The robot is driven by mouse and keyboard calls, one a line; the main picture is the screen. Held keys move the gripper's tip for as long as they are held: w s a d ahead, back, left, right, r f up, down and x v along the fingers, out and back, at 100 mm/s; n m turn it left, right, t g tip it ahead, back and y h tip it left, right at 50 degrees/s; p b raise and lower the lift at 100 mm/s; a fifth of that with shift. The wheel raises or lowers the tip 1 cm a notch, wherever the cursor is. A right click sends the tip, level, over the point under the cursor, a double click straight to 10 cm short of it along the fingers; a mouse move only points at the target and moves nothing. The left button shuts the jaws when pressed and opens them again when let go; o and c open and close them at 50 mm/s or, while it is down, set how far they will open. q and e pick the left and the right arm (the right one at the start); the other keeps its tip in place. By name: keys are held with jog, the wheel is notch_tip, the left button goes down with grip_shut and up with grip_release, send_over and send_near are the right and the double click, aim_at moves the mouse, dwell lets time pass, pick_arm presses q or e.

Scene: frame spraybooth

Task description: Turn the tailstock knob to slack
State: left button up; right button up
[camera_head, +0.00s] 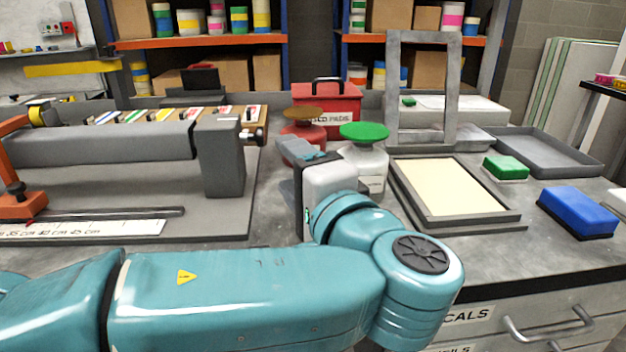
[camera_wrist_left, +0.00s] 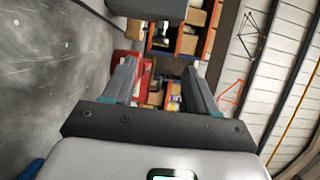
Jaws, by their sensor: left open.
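The tailstock (camera_head: 221,160) is a dark grey block at the right end of a long grey bar, left of centre in the head view. Its knob (camera_head: 259,136), black with a metal shaft, sticks out from the right face. My left gripper (camera_head: 302,150) is to the right of the knob and apart from it, its jaws pointing away from the head. In the left wrist view the jaws (camera_wrist_left: 160,82) are spread with nothing between them. My right gripper is not in view.
A framed cream panel (camera_head: 450,187), green block (camera_head: 505,167) and blue block (camera_head: 577,210) lie to the right.

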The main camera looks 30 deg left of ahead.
pick_arm(q)
jog(key=v, duration=0.5)
jog(key=shift+s+d+p, duration=0.25)
jog(key=shift+d+p, duration=0.05)
jog(key=shift+p, duration=0.1)
jog(key=shift+s+d, duration=0.15)
